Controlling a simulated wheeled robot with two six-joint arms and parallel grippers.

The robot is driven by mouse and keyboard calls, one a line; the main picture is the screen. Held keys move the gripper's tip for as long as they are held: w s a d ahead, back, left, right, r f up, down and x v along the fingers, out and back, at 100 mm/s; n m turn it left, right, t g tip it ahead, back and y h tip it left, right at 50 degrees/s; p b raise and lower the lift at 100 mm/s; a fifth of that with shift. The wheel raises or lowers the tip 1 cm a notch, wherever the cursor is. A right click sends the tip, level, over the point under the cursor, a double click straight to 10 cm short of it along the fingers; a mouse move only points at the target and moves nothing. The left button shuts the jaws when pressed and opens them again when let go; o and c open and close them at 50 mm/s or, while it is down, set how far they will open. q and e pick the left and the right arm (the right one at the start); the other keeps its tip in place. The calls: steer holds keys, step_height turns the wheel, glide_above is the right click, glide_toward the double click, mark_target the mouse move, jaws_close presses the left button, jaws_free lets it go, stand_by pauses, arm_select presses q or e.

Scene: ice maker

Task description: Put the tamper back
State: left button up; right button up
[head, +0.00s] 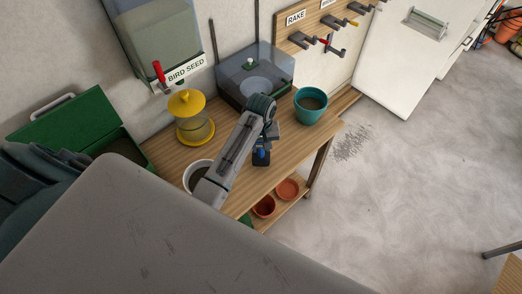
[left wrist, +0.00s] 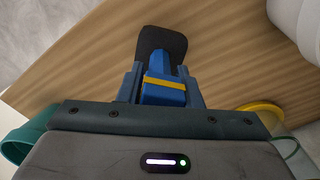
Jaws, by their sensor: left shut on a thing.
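My left gripper (head: 264,136) is shut on the tamper, above the wooden bench close to its front edge. The tamper (head: 261,157) shows below the gripper as a blue handle with a dark lower end. In the left wrist view, the tamper (left wrist: 160,68) has a blue handle with a yellow band and a flat black head. The handle is between the jaws (left wrist: 160,88) and the head points away from the wrist. I cannot tell how high the head is above the bench. My right gripper is not in view.
On the bench (head: 262,183) stand a teal pot (head: 310,106), a clear-walled box (head: 285,68), a yellow feeder (head: 190,118), a white pot (head: 192,180) and an open green box (head: 75,125). Hooks (head: 325,42) are on the wall. Terracotta pots (head: 287,189) sit below.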

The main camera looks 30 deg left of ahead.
mark_target(261, 151)
arm_select(q)
steer(key=shift+f, duration=1.6)
steer(key=o, duration=1)
steer(key=shift+c, duration=0.2)
steer(key=shift+o, duration=0.3)
